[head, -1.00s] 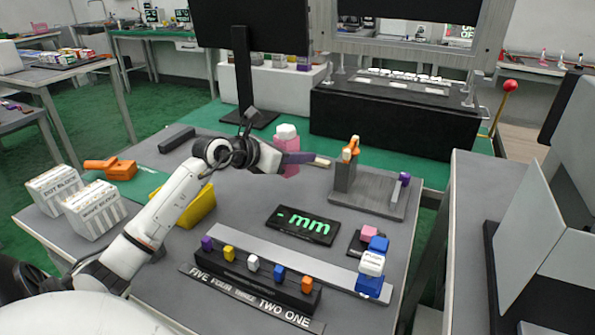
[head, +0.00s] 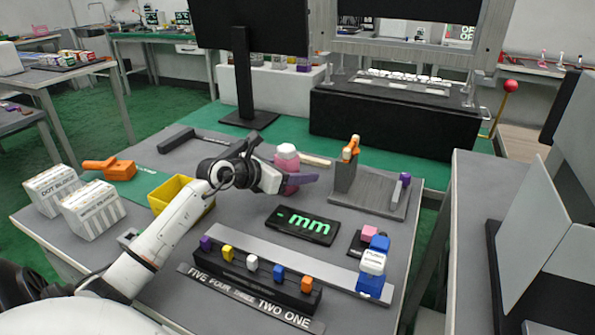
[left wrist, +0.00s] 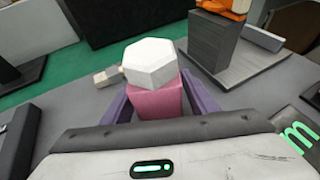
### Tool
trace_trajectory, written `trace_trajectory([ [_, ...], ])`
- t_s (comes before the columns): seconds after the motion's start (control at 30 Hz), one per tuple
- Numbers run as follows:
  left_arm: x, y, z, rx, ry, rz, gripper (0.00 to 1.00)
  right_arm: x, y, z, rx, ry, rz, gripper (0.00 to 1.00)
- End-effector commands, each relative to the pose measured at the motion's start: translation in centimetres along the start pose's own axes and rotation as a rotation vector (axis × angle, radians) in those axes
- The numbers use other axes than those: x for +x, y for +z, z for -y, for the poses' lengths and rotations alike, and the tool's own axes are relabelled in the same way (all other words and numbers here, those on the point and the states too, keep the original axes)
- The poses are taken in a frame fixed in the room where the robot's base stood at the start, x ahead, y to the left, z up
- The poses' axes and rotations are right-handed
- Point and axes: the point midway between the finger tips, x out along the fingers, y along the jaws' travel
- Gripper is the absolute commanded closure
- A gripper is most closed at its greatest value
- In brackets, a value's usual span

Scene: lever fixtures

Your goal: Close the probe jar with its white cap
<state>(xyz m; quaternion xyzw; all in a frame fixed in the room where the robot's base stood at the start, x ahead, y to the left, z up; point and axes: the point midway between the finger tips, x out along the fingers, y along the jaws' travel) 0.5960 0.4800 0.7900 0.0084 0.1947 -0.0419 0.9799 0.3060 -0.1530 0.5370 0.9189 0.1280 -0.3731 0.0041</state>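The pink probe jar (head: 286,167) is at the back middle of the grey table. The white cap (head: 287,150) sits on top of it; I cannot tell how tightly. In the left wrist view the pink jar body (left wrist: 157,103) is between the two purple fingers, and the white cap (left wrist: 150,62) is above them. My left gripper (head: 302,181) is around the jar body and looks shut on it. The jar's base is hidden, so I cannot tell whether it touches the table. My right gripper is not in view.
A grey stand with an orange piece (head: 350,150) is right of the jar. A pale stick (head: 316,160) lies behind it. A black panel with green characters (head: 303,225) lies in front. A yellow bin (head: 180,193) and a dark bar (head: 177,140) are to the left.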

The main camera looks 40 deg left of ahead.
Motion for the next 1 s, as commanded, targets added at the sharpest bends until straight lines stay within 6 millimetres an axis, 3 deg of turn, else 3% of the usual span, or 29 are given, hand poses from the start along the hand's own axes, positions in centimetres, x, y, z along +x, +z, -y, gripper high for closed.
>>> trace_trajectory([
  [0.33, -1.0, 0.3, 0.0, 0.001, 0.001, 0.0, 0.47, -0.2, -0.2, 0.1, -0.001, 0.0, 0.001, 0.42],
  [0.8, -9.7, 0.2, 0.0, 0.0, 0.0, -0.002, 0.47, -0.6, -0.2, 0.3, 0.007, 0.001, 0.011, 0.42],
  [1.0, -11.8, 0.2, 0.0, -0.001, 0.0, -0.001, 0.47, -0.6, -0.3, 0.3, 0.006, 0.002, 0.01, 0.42],
])
